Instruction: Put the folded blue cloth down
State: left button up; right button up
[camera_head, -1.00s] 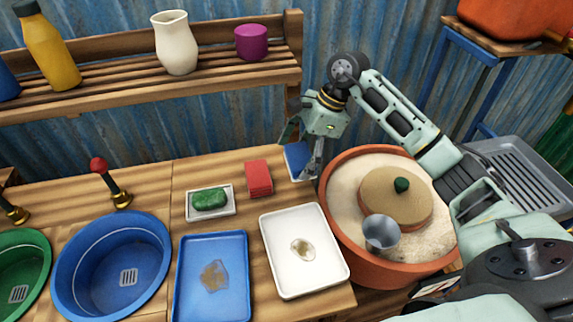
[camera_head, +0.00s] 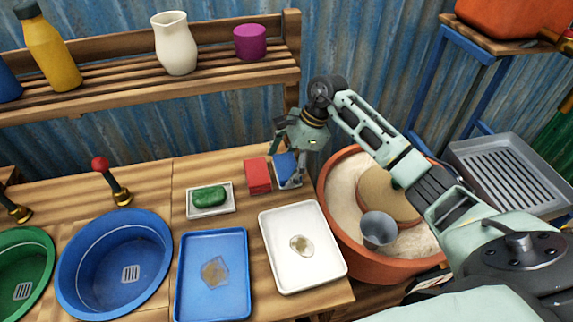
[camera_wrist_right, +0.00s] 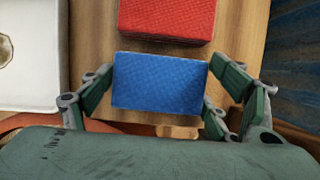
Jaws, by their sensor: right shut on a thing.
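The folded blue cloth (camera_head: 286,168) is between the fingers of my right gripper (camera_head: 289,180) in the head view, just right of the folded red cloth (camera_head: 258,176). In the right wrist view the blue cloth (camera_wrist_right: 160,82) lies between the two fingers of the gripper (camera_wrist_right: 158,92), which is shut on it. The red cloth (camera_wrist_right: 167,18) lies just beyond it on the wooden counter (camera_wrist_right: 88,42). I cannot tell whether the blue cloth touches the counter. My left gripper is not in view.
A white tray (camera_head: 279,252) and a blue tray (camera_head: 186,285) lie in front. A green sponge sits on a small dish (camera_head: 226,212) to the left. A terracotta tub (camera_head: 376,268) with a metal cup (camera_head: 378,229) stands close on the right. A wooden shelf (camera_head: 120,108) stands behind.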

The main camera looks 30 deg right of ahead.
jog(key=o, duration=1)
jog(key=shift+r+p, duration=0.25)
jog(key=shift+p, duration=0.15)
jog(key=b+v, duration=0.1)
jog(key=v, duration=0.6)
jog(key=shift+d+r, duration=0.1)
